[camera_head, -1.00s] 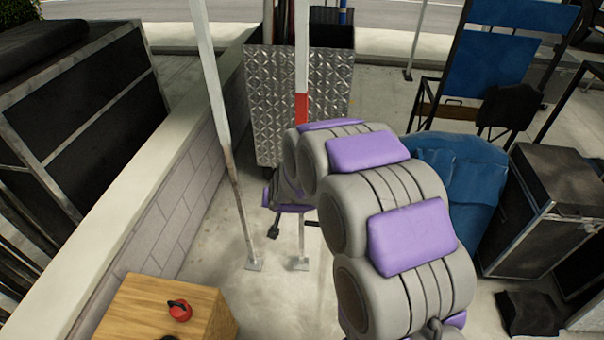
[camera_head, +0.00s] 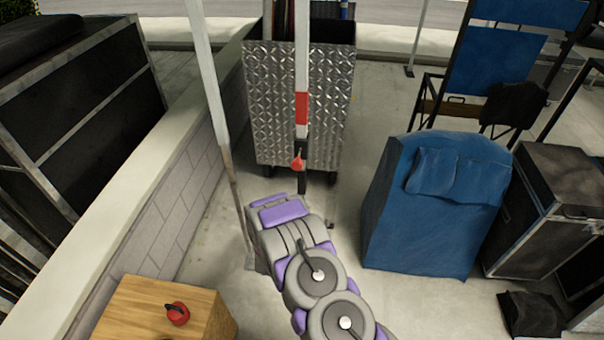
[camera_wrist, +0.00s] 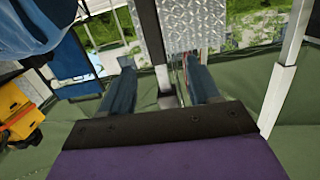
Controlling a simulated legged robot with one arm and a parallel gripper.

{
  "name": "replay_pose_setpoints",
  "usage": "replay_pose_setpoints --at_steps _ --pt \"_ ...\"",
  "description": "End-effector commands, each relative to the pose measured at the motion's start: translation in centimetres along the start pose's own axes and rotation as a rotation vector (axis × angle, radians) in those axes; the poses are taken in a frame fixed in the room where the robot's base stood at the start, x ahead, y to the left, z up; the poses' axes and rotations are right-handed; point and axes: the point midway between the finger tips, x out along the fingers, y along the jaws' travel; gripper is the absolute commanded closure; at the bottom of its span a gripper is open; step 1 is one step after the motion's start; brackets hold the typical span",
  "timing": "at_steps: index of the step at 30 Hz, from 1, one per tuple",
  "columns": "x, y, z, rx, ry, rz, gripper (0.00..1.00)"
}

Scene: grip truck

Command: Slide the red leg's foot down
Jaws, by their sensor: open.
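The red leg (camera_head: 302,70) is a white post with a red band, upright in front of the metal-plated cart in the head view. A red knob (camera_head: 298,162) is on it below the band, with a dark section under that. Its lower end and foot are hidden behind my arm in the head view. In the wrist view the post (camera_wrist: 149,30) comes down between the two fingers of my gripper (camera_wrist: 160,75). The fingers are apart, one on each side of the post; I cannot tell if either touches it. In the head view my fingers are hidden by my arm.
A second white leg (camera_head: 209,70) stands left of it, by the low block wall (camera_head: 165,210). A diamond-plate cart (camera_head: 270,90) is behind. A blue-covered box (camera_head: 410,215) and black case (camera_head: 560,200) are right. A wooden box (camera_head: 150,305) with a red item (camera_head: 177,313) is front left.

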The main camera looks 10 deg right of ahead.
Motion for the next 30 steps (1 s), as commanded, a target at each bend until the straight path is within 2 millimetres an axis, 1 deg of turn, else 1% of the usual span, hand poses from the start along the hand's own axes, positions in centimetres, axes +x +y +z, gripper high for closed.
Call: replay_pose_setpoints --at_steps 1,3,8,11,14,21,30 --pt "-0.2 0.3 0.6 -0.015 0.029 0.002 0.38" --pt "-0.5 0.7 1.0 -0.029 0.059 0.007 0.38" --pt "-0.6 1.0 1.0 -0.041 0.099 0.009 0.38" --pt "0.1 1.1 0.9 -0.039 0.102 0.011 0.38" --pt "1.6 1.1 0.8 -0.038 0.101 0.012 0.38" --pt "6.1 1.2 0.4 -0.037 0.102 0.012 0.38" --pt "11.0 1.2 0.1 -0.040 0.099 0.010 0.38"
